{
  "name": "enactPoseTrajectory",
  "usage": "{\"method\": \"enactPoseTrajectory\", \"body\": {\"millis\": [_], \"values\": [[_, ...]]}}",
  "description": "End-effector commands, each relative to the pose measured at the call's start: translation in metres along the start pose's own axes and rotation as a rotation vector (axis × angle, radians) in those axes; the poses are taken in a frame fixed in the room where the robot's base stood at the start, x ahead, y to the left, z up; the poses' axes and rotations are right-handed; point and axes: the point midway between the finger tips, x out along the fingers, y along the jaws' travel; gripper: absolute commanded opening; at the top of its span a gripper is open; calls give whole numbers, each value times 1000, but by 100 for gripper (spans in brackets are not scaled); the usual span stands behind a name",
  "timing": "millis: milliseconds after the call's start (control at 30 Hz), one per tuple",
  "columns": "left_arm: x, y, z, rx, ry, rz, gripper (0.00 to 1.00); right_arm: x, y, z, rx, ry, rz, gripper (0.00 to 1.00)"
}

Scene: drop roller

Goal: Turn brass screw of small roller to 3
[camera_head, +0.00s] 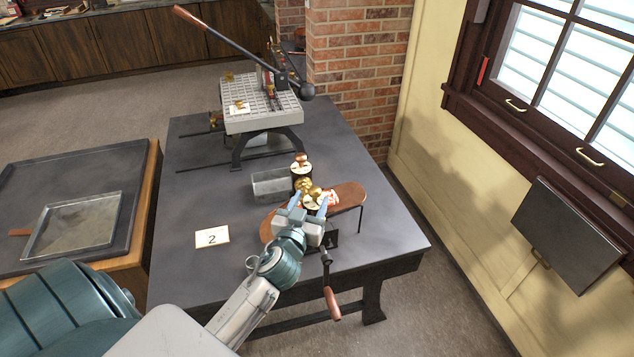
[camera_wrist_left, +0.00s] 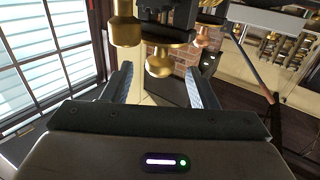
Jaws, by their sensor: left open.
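The small roller (camera_head: 333,240) stands at the near right of the dark table, with a crank and brass screws on top. One brass screw (camera_head: 315,191) shows just beyond my left gripper (camera_head: 310,202). My left gripper is open, its two blue fingers pointing at the screws. In the left wrist view a brass knob (camera_wrist_left: 159,62) appears between the fingertips; I cannot tell whether they touch it. A larger brass knob (camera_wrist_left: 125,28) is above the left finger in that view. My gripper and arm hide much of the roller. No scale number is readable on the screws.
A copper-coloured curved strip (camera_head: 345,196) extends beside the roller. A card marked 2 (camera_head: 212,237) lies on the left. A lever press (camera_head: 262,108) stands farther back. The left tabletop is mostly clear.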

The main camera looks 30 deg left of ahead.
Motion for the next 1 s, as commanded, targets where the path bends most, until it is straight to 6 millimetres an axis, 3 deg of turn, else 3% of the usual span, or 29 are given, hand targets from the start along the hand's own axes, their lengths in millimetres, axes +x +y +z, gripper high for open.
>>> {"method": "enactPoseTrajectory", "body": {"millis": [100, 300, 700, 733, 933, 1000], "values": [[24, 0, -5, -1, 0, -1, 53, -15, 1, -2, 0, 0, 0, 36], [50, 0, -3, -1, 0, -1, 53, -24, 2, -3, 0, 0, 0, 36], [59, 0, 0, -1, -1, -1, 53, -26, 2, -3, 0, 0, 0, 36], [59, 0, 0, -1, -1, -1, 51, -26, 2, -3, 0, 0, 0, 36], [59, 0, 0, -1, -1, -1, 12, -26, 2, -3, 0, 0, 0, 36], [59, 0, 0, -1, -2, -1, 9, -26, 2, -3, 0, 0, 0, 36]]}}
